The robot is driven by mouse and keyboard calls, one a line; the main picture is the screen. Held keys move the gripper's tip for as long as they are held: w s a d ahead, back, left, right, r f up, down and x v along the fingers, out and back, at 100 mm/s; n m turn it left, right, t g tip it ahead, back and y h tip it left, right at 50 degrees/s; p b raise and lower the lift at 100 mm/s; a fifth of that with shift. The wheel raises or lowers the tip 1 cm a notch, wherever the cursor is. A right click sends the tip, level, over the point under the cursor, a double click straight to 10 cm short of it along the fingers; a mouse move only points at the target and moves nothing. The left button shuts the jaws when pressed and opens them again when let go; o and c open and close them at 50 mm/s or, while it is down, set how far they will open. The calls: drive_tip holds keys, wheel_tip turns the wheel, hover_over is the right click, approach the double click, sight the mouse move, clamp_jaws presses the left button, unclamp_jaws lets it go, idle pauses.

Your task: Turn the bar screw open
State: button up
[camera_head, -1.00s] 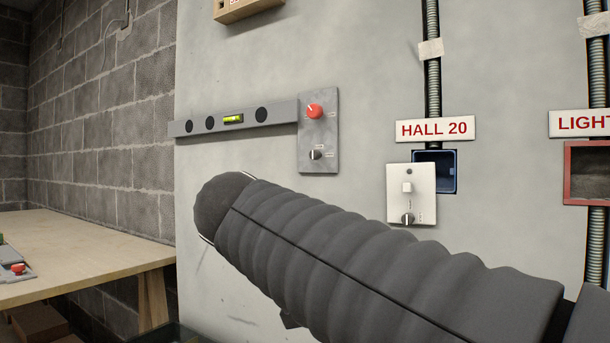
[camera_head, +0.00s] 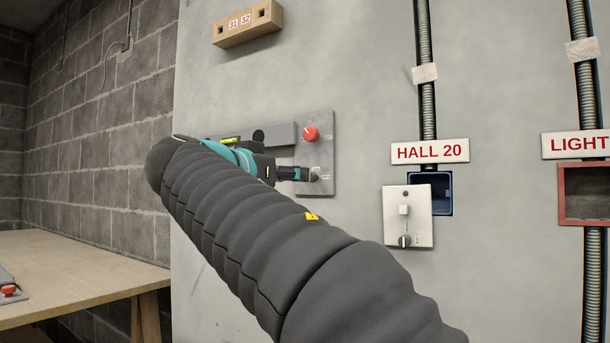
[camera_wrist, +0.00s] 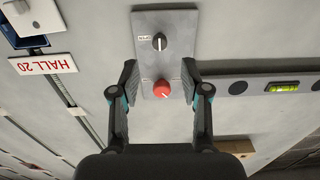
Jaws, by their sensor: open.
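The bar screw (camera_wrist: 159,41) is a small dark round knob with a pale bar across its face, on a grey panel (camera_wrist: 179,20) on the wall. A label sits beside it. A red knob (camera_wrist: 161,88) is on the same panel; in the head view it (camera_head: 311,133) is above the bar screw (camera_head: 314,174). My gripper (camera_wrist: 159,76) is open and empty, its two fingers spread either side of the panel in the wrist view. In the head view my gripper (camera_head: 302,174) is close to the panel and partly hides the bar screw. I cannot tell whether it touches.
A grey level bar (camera_head: 281,135) adjoins the panel on the left. To the right are a white switch plate (camera_head: 393,222) with another small knob, a blue wall box (camera_head: 445,188) and the HALL 20 sign (camera_head: 430,151). A wooden table (camera_head: 75,268) stands at left.

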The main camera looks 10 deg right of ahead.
sight(313, 177)
drive_tip(key=x, duration=0.7)
drive_tip(key=shift+p, duration=0.4)
drive_tip(key=shift+w+d, duration=0.1)
drive_tip(key=shift+d, duration=0.05)
clamp_jaws()
